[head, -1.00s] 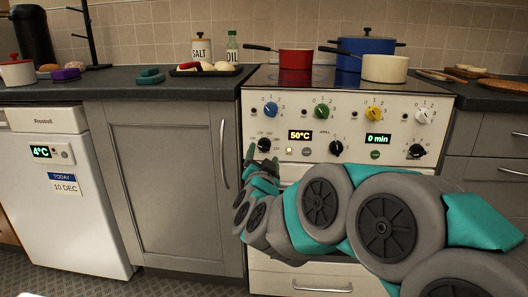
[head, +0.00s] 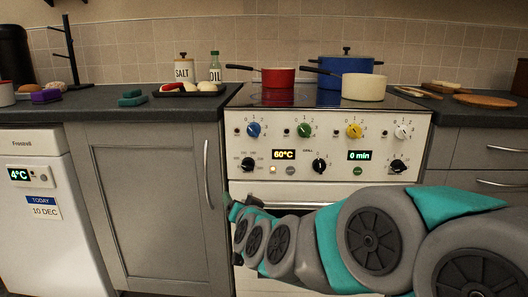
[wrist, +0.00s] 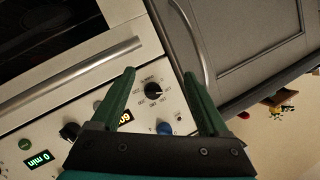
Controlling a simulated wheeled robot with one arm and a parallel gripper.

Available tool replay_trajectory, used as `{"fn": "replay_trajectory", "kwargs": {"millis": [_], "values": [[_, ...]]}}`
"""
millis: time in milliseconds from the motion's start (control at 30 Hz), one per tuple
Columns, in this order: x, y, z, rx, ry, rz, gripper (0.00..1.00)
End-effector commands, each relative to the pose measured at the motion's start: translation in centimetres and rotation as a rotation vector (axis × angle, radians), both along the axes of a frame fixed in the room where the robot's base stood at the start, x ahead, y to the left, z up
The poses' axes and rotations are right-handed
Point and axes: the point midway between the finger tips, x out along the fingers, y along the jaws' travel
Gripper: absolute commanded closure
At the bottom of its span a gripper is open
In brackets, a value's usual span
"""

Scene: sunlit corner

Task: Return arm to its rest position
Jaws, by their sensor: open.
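My gripper (wrist: 158,95) shows in the wrist view with its two green fingers apart and nothing between them. Beyond the fingers are the cooker's control panel and the edge of the grey cupboard. In the head view my arm reaches in from the lower right, and my gripper (head: 231,205) is at its far end, in front of the left side of the cooker (head: 300,130). The finger details are small there. The black oven knob (wrist: 153,90) lies just beyond the fingers in the wrist view; I cannot tell a touch.
On the hob stand a red pan (head: 278,77), a blue pot (head: 340,72) and a cream pan (head: 363,87). The grey cupboard (head: 155,200) and its handle (head: 207,172) are left of my gripper. A white fridge (head: 52,225) stands further left.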

Motion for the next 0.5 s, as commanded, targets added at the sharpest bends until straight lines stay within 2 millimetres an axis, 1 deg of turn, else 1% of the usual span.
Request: {"fn": "replay_trajectory", "kwargs": {"millis": [167,267,367,400,467,500], "values": [[-4.7,-1.4,-2.8,-0.108,0.199,0.128,0.22],[-8.0,-2.9,-4.9,-0.177,0.327,0.188,0.22],[-11.8,-4.9,-6.9,-0.246,0.461,0.234,0.22],[-13.5,-5.9,-7.6,-0.273,0.516,0.248,0.22],[-16.0,-7.5,-8.8,-0.314,0.604,0.266,0.22],[-17.8,-8.6,-9.5,-0.339,0.664,0.275,0.22]]}}
